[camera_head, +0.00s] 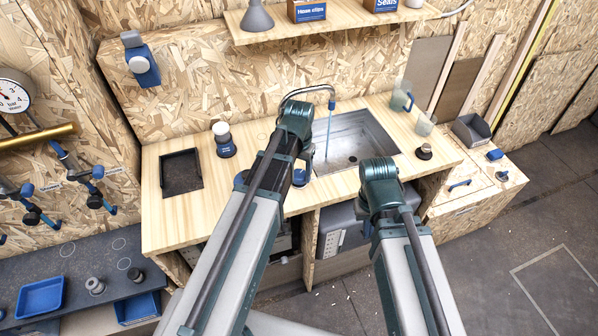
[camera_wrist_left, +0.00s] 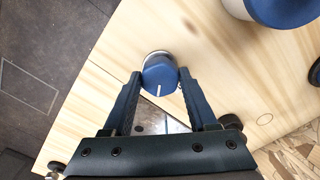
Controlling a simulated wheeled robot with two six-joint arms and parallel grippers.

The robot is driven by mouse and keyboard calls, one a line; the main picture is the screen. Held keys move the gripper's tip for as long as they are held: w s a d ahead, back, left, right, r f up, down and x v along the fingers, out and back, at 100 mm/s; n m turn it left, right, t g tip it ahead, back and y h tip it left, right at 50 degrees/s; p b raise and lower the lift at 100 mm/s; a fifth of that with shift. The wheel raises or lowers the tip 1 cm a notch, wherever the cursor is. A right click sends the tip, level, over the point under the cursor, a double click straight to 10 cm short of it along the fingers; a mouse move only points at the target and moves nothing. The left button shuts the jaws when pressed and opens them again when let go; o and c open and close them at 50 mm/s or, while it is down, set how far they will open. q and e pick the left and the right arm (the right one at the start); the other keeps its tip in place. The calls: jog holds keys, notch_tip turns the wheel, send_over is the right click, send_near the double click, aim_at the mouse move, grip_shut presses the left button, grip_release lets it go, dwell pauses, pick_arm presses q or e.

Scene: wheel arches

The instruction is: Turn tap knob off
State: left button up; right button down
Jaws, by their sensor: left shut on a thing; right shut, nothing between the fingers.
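The tap knob (camera_wrist_left: 159,75) is round and blue with a white line on top, standing on the wooden counter. In the left wrist view, my left gripper (camera_wrist_left: 160,78) has one finger on each side of it and is shut on it. My right gripper (camera_head: 368,230) is shut and empty in front of the counter.
The sink (camera_head: 370,140) is set in the wooden counter (camera_head: 225,212). A blue-based object (camera_head: 240,179) stands left of my left gripper. A dark tray (camera_head: 181,172) and a white-topped blue container (camera_head: 223,140) are farther left. Cups stand right of the sink. A shelf (camera_head: 340,22) hangs above.

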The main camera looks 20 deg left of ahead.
aim_at(299, 174)
pick_arm(q)
jog(key=n, duration=0.5)
jog(key=shift+n, duration=0.3)
jog(key=n, duration=0.5)
jog(key=shift+n, duration=0.3)
jog(key=o, duration=1.4)
notch_tip(299, 174, up, 14)
jog(key=p, duration=1.3)
jog(key=shift+f+p, duration=0.1)
jog(key=shift+p, duration=0.3)
jog(key=shift+f, duration=0.1)
